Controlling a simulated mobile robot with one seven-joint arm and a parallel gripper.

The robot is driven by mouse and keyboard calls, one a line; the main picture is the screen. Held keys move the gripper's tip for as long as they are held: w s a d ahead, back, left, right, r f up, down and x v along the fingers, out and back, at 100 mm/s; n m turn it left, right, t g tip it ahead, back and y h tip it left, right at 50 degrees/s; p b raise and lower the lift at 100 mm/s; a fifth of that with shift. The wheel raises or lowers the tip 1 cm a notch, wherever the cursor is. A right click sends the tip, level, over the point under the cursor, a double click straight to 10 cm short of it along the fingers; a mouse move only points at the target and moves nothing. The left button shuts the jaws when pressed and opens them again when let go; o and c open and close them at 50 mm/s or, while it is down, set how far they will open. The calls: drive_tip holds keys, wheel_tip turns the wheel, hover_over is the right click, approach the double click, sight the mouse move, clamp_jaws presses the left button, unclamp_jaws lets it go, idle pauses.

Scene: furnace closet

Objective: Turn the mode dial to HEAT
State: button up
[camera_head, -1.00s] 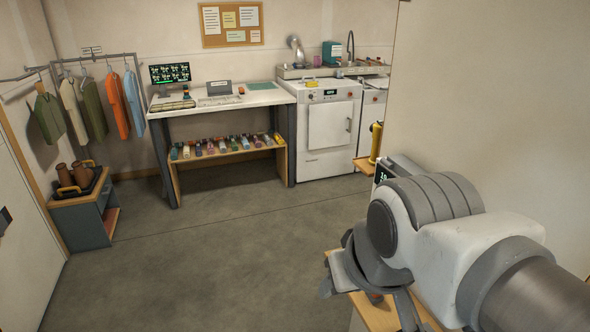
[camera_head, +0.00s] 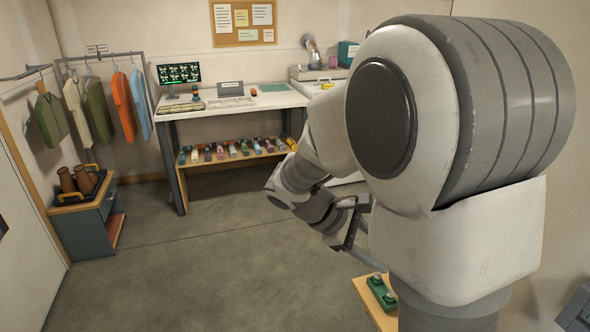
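I cannot make out a mode dial or a HEAT marking in the current head view. My gripper (camera_head: 350,228) is near the middle right, out over the floor and past the wooden-edged surface at lower right. My own arm partly covers it, and its fingers are too small and overlapped to show whether they are open or shut. I see nothing clearly held in it. The white appliance (camera_head: 318,88) at the back wall is mostly hidden behind my arm, including its front controls.
A green box with knobs (camera_head: 381,292) sits on a wooden-edged surface (camera_head: 366,297). A grey object (camera_head: 577,310) shows at the lower right edge. A workbench (camera_head: 235,103) with a monitor, a clothes rack and a low cabinet (camera_head: 82,228) stand farther back. The floor (camera_head: 200,270) is clear.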

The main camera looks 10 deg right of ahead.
drive_tip(key=w+d+f+n+t+h+b, duration=0.1)
drive_tip(key=w+f+n+t+h+b, duration=0.15)
drive_tip(key=w+f+n+h, duration=0.85)
drive_tip(key=w+d+f+m+y+p, duration=0.1)
drive_tip(key=w+d, duration=0.3)
drive_tip(key=d, duration=1.3)
drive_tip(key=shift+d+f+t+y+p, duration=0.15)
drive_tip(key=shift+t+y+p, duration=0.3)
drive_tip(key=shift+y+p, duration=0.3)
clamp_jaws()
